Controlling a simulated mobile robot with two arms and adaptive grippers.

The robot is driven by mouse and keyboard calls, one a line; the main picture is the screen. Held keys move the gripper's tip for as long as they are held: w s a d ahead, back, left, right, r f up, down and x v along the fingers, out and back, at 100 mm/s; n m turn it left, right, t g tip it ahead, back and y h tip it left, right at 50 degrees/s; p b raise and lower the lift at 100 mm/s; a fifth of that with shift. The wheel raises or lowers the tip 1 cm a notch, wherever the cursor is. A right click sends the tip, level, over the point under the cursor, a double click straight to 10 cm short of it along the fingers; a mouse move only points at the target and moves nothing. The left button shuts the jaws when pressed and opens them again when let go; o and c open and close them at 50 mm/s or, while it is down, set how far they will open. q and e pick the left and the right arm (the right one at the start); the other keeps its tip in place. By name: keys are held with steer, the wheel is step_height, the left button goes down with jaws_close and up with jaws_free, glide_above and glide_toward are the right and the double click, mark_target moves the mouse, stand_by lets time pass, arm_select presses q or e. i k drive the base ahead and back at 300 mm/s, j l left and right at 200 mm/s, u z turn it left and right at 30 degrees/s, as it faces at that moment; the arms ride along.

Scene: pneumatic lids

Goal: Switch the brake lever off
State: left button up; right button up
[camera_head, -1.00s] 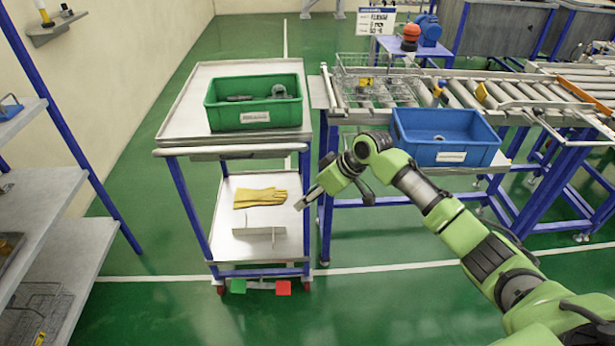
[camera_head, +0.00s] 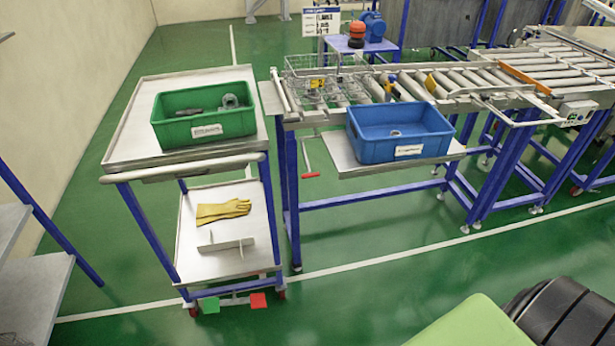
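A blue-framed cart (camera_head: 120,159) stands at the left. At the foot of its near end are a green pedal (camera_head: 209,305) and a red pedal (camera_head: 258,301), side by side close above the floor. The green one is on the left. I cannot tell from this view which of them is pressed. A thin rod with a red end (camera_head: 311,175) shows between the cart and the conveyor. Neither of my grippers is in view; only a green link of my arm shows at the bottom right.
The cart carries a green bin (camera_head: 172,137) on top, and yellow gloves (camera_head: 222,210) and a divider on its lower shelf. A blue bin (camera_head: 378,150) sits on a ledge before the roller conveyor (camera_head: 460,91). The green floor in front is clear.

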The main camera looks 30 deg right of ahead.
mark_target(309, 174)
steer(key=i+z, duration=0.3)
steer(key=i, duration=0.15)
steer(key=i+j+z, duration=0.1)
steer(key=i+z, duration=0.2)
steer(key=i, duration=0.1)
